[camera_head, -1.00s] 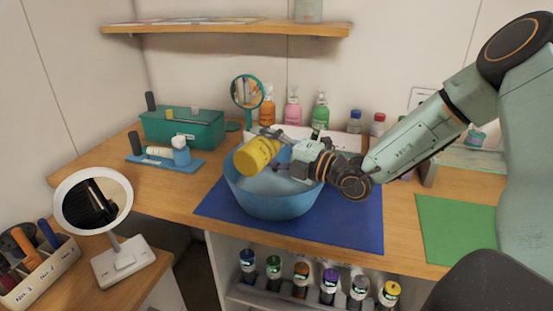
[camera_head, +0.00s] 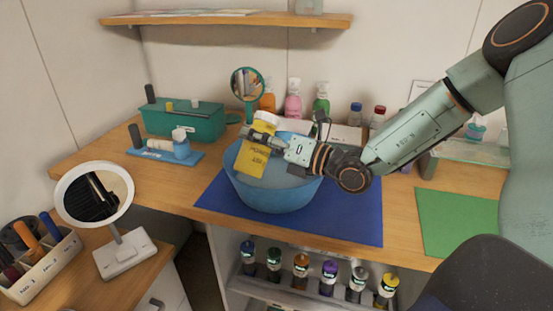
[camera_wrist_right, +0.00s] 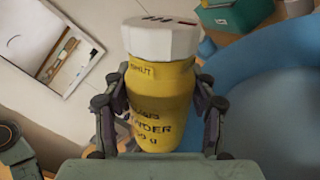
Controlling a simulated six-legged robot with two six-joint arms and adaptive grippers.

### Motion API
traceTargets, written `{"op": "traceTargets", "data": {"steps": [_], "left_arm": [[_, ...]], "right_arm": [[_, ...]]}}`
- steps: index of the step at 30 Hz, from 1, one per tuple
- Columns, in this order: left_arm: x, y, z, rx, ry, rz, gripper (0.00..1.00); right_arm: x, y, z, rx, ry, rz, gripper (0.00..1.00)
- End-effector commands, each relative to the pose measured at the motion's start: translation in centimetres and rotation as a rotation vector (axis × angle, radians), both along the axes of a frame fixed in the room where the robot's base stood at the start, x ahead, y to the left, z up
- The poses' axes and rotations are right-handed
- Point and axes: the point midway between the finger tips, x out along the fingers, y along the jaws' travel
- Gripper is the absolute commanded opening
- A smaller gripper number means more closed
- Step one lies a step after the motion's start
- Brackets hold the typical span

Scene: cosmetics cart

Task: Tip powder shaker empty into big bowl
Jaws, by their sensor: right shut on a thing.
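No falling powder is visible. The bowl's blue wall (camera_wrist_right: 275,110) shows at the right of the wrist view. My left gripper is not in view.
The bowl stands on a dark blue mat (camera_head: 350,215). A teal box (camera_head: 183,122) and a blue tray (camera_head: 150,155) lie left. A green mat (camera_head: 458,222) lies right.

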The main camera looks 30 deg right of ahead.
Motion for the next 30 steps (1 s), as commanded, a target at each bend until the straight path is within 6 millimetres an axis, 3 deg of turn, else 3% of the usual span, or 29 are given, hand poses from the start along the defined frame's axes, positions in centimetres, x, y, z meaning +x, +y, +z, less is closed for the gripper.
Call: {"op": "traceTargets", "data": {"steps": [4,11,25,30], "left_arm": [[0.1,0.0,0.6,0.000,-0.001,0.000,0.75],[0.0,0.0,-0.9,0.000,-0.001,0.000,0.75],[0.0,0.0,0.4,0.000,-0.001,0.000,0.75],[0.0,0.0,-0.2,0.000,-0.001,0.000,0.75]], "right_arm": [[-0.1,0.3,1.1,-0.100,-0.055,0.000,0.23],[-0.7,1.5,0.0,-0.233,-0.122,0.001,0.23],[-1.8,3.5,2.2,-0.513,-0.268,0.001,0.23],[-2.1,4.0,1.6,-0.600,-0.313,0.002,0.23]]}}
